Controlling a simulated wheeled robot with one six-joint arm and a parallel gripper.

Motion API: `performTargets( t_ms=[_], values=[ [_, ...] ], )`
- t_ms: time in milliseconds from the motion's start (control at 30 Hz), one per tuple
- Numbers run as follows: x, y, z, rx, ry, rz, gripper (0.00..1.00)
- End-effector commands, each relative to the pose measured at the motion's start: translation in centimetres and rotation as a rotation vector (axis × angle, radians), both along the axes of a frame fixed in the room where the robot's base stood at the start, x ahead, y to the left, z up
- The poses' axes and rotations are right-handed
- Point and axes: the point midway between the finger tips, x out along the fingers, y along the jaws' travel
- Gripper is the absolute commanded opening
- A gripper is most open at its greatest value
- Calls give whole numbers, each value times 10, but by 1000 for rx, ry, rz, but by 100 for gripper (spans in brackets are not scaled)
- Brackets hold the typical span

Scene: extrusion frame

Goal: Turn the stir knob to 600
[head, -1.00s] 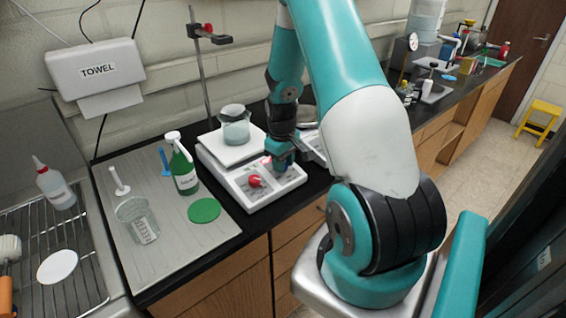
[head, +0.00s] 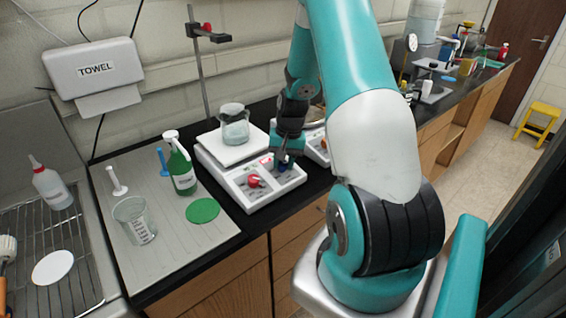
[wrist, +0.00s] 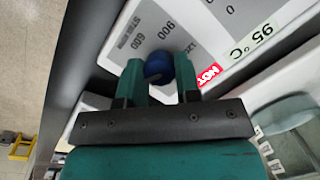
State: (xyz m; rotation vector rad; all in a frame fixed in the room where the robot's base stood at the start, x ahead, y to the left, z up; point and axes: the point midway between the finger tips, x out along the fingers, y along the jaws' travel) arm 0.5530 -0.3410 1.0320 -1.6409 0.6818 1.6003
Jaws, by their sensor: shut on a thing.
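The stir knob (wrist: 162,68) is blue and sits on the white front panel of a hotplate stirrer (head: 235,190). In the wrist view its scale shows STIR RPM, 600, 900 and part of 1200. My gripper (wrist: 160,72) is shut on the knob, with one teal finger on each side. In the head view my gripper (head: 285,160) points down at the panel's right end and partly hides the knob. I cannot tell which number the knob's pointer faces.
A red knob (head: 255,181) is left of my gripper on the same panel. A glass beaker (head: 235,125) stands on the plate. A red HOT label (wrist: 208,75) and a 95 °C display (wrist: 250,42) are near the blue knob. A green bottle (head: 183,172) stands left.

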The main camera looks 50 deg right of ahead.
Motion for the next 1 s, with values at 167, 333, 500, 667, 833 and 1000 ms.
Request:
performTargets(
  t_ms=[167,333,500,667,833,1000],
  values=[
    [0,-1,0,33,-11,-163,7],
    [-1,-1,0,65,-18,-322,7],
    [-1,-2,1,98,-27,-479,7],
    [-2,-2,1,130,-34,-628,7],
    [-2,-2,1,162,-42,-777,7],
    [-3,-1,0,188,-48,-904,7]
  ],
)
